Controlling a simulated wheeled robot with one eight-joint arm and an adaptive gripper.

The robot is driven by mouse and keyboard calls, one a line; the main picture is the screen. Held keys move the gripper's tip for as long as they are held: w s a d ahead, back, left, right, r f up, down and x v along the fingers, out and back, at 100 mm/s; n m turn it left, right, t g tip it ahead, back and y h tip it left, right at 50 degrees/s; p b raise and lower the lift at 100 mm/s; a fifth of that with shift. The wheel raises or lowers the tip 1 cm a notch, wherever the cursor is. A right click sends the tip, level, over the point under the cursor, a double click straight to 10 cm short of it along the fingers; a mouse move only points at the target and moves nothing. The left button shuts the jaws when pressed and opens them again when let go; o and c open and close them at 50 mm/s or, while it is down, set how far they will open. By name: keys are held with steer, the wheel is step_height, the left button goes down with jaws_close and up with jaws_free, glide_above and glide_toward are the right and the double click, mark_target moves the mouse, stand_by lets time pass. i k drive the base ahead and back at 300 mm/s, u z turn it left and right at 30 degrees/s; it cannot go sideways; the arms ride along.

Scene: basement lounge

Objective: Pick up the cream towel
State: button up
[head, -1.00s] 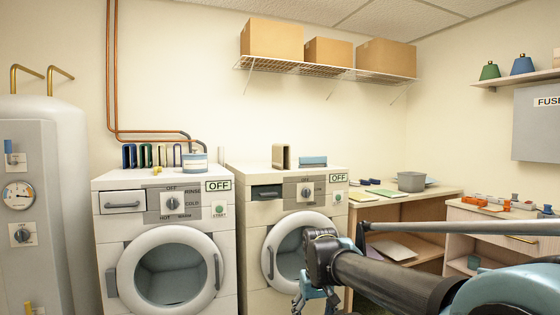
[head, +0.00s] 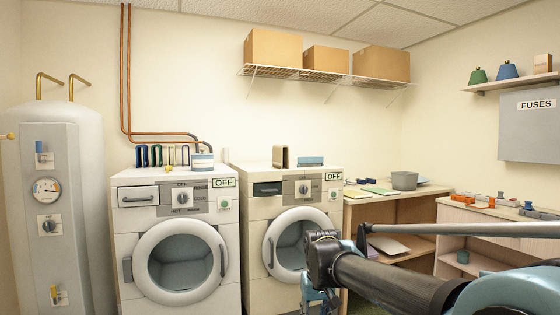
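I cannot make out a cream towel with certainty. A small upright tan item with a dark edge (head: 280,157) stands on top of the right-hand machine (head: 292,180), beside a flat blue item (head: 310,161); I cannot tell whether it is cloth. A pale flat item (head: 388,246) lies on the shelf under the desk. My gripper (head: 318,302) hangs low in front of the right-hand machine, cut off by the bottom edge, touching nothing that I can see. Whether its fingers are open or shut is unclear.
The left-hand machine (head: 150,207) carries several upright coloured items and a tin (head: 202,162). A desk (head: 362,201) with a grey pot (head: 404,180) stands right, then a cabinet (head: 450,214) with small parts. A white tank (head: 85,150) is at left. Boxes (head: 274,47) sit on a wall shelf.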

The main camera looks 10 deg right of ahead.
mark_target(281, 152)
steer(key=u, duration=1.6)
steer(key=i, duration=1.05)
steer(key=z, duration=2.85)
steer(key=i, duration=0.95)
